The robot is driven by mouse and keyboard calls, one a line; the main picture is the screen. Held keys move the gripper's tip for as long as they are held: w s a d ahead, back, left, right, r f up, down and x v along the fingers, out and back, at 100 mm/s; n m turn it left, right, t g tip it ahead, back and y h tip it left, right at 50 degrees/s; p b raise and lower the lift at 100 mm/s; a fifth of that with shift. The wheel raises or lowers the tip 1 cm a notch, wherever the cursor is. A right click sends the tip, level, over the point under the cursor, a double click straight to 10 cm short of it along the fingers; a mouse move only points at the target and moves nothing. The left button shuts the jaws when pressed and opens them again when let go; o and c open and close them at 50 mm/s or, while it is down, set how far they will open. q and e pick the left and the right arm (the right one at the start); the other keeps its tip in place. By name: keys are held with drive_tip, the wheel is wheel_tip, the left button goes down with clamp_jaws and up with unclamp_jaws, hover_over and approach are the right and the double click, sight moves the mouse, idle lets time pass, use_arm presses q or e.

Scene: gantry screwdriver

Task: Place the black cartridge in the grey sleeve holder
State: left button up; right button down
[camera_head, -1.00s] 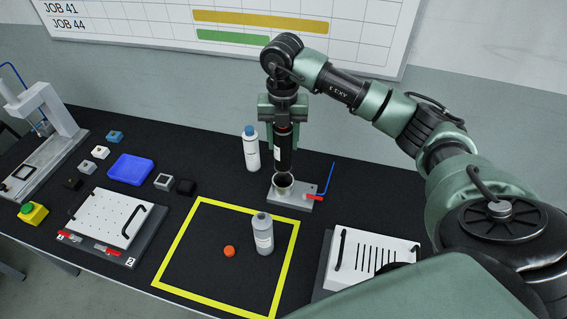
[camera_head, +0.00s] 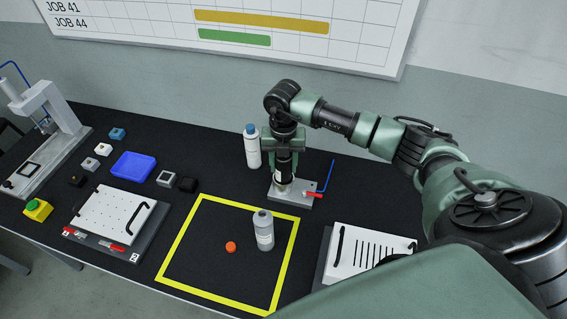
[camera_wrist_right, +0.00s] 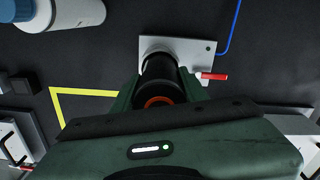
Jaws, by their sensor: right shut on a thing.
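The black cartridge (camera_head: 284,165) is upright in my right gripper (camera_head: 284,150), which is shut on its upper part. In the right wrist view the cartridge (camera_wrist_right: 160,75) also shows between the fingers. The cartridge's lower end is at the grey sleeve holder (camera_head: 290,198), a metal base plate with a short round sleeve. The lower end appears to be inside the sleeve; how deep it sits is hidden. The holder's plate (camera_wrist_right: 195,50) also shows in the wrist view. My left gripper is in neither view.
A white bottle with a blue cap (camera_head: 252,148) stands close to the left of the gripper. A grey bottle (camera_head: 263,232) and an orange cap (camera_head: 231,247) are inside the yellow square (camera_head: 183,237). A red-handled blue hose (camera_head: 330,178) is at the holder's right.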

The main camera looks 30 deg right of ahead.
drive_tip(key=shift+f, duration=0.15)
drive_tip(key=c, duration=0.8)
unclamp_jaws()
drive_tip(key=shift+o, duration=0.2)
drive_tip(key=shift+r, duration=0.3)
wheel_tip(320, 180, up, 10)
drive_tip(key=b, duration=0.2)
drive_tip(key=shift+r+b, duration=0.25)
drive_tip(key=shift+b, duration=0.1)
drive_tip(key=shift+r, duration=0.65)
